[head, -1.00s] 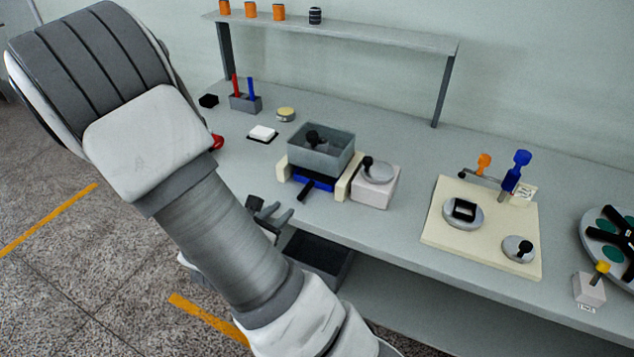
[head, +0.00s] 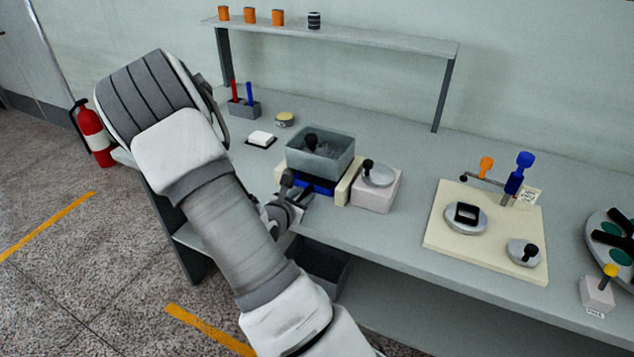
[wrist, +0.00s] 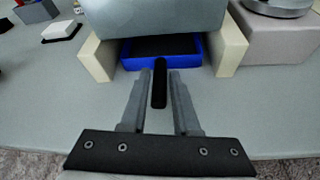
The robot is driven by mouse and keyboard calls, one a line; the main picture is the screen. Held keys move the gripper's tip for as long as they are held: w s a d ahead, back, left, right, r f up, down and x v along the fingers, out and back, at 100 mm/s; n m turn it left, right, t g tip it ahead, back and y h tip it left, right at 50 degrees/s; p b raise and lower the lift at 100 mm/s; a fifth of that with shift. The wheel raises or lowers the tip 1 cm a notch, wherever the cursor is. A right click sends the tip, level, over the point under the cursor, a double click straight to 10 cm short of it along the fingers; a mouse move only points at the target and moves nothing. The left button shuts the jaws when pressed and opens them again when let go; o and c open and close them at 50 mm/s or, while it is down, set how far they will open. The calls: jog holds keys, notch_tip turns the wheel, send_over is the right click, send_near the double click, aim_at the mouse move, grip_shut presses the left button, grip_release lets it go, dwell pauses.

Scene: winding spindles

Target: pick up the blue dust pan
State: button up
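The blue dust pan (wrist: 205,45) sits on the bench under a grey bin, between two cream blocks. Its black handle (wrist: 160,84) points out toward my gripper (wrist: 160,76). The two fingers stand apart on either side of the handle in the wrist view, with a gap visible at each side. In the head view the pan (head: 316,187) shows as a blue strip below the bin, and my gripper (head: 300,194) is at its front, partly hidden by my arm.
The grey bin (head: 320,158) stands over the pan, with a black-knobbed thing inside. Cream blocks (wrist: 97,58) flank the pan closely. A pale box with a round metal top (head: 375,188) stands to the right. The bench front is clear.

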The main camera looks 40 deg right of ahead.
jog(key=shift+w+d+f, duration=0.25)
jog(key=shift+w+d, duration=0.05)
jog(key=shift+d, duration=0.3)
grip_shut()
dwell(1.0)
